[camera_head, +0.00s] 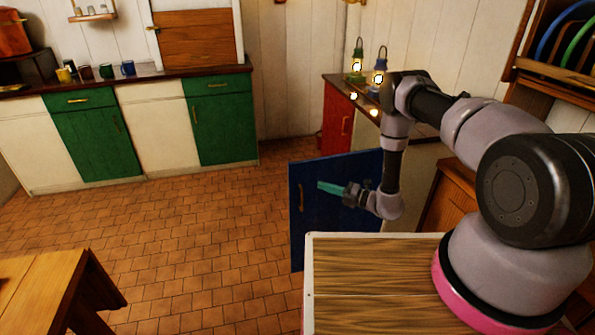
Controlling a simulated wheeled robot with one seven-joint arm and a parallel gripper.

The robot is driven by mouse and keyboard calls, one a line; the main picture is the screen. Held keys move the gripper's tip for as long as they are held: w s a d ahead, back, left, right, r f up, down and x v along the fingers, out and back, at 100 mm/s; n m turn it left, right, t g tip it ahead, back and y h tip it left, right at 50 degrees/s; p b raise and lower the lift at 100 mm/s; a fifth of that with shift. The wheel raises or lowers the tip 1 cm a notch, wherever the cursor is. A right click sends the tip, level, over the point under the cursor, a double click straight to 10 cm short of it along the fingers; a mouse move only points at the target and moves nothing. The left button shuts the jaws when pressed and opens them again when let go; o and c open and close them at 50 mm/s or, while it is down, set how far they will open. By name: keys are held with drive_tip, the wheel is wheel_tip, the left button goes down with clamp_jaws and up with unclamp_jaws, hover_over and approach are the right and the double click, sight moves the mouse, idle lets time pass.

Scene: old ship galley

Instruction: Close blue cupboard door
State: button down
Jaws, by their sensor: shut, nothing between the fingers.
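The blue cupboard door (335,232) stands swung open at the middle right, out from the counter with the red door. Its brass handle (301,198) is near its left edge. My gripper (322,186) has teal fingers, shut and empty, pointing left in front of the door's upper part. I cannot tell whether the fingers touch the door. My arm hides part of the door's right side and the cupboard opening behind it.
Two lit lanterns, one green (357,62) and one blue (379,75), stand on the right counter. A red cupboard door (337,125) is below. Green cupboards (222,125) line the back left. A wooden table (55,285) is at the lower left. The tiled floor (200,230) between is clear.

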sight(297, 172)
drive_tip(key=x, duration=0.4)
drive_tip(key=w+x, duration=0.1)
drive_tip(key=x, duration=0.3)
drive_tip(key=w+d+x, duration=0.1)
drive_tip(key=x, duration=0.3)
drive_tip(key=shift+w+a, duration=0.15)
drive_tip(key=shift+w, duration=0.3)
